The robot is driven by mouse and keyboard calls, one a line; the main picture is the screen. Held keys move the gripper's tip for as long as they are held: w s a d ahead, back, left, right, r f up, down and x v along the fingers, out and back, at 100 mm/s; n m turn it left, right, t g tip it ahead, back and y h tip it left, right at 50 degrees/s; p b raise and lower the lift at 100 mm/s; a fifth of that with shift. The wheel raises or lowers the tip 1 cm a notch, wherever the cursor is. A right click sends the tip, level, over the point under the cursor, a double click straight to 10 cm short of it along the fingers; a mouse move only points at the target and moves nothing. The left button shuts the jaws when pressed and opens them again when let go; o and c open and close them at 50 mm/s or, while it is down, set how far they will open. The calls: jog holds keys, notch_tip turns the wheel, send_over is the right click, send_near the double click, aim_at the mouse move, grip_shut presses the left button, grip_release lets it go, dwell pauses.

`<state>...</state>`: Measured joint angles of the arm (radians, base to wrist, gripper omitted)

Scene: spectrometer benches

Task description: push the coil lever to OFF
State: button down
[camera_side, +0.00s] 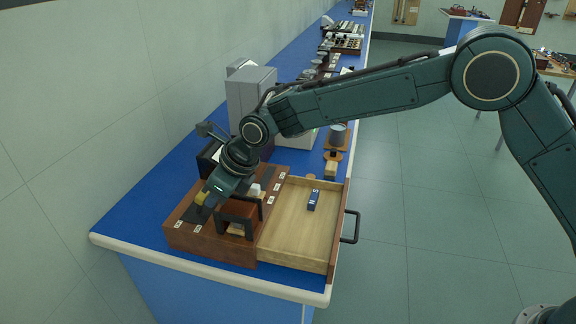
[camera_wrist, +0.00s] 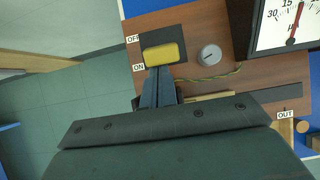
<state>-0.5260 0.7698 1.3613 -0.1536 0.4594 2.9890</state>
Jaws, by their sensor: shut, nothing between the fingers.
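The coil lever has a yellow handle (camera_wrist: 162,54) on a black plate (camera_wrist: 160,38) in the wooden panel. In the wrist view an OFF label (camera_wrist: 133,39) is beside the plate's upper end and an ON label (camera_wrist: 139,68) beside its lower end. The handle lies toward the ON end, with bare black plate above it. My gripper (camera_wrist: 159,71) is shut and empty, its tips at the handle's ON-side edge; I cannot tell whether they touch. In the side view the yellow handle (camera_side: 200,198) shows at the tip of my gripper (camera_side: 207,197).
A black frame (camera_side: 240,215) rises close beside my gripper. A meter (camera_wrist: 288,28), a round knob (camera_wrist: 209,54) and a twisted wire (camera_wrist: 215,77) are on the panel.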

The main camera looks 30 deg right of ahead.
aim_at(203, 195)
jog(key=shift+w+a+r, duration=0.2)
jog(key=shift+a+r, duration=0.05)
jog(key=shift+w+a+r, duration=0.2)
jog(key=shift+w+r, duration=0.05)
jog(key=shift+w+a+r, duration=0.3)
jog(key=shift+w+a, duration=0.2)
jog(key=shift+a, duration=0.05)
jog(key=shift+w+r, duration=0.1)
jog(key=shift+r, duration=0.1)
dwell(0.4)
jog(key=shift+r, duration=0.6)
jog(key=shift+r, duration=0.15)
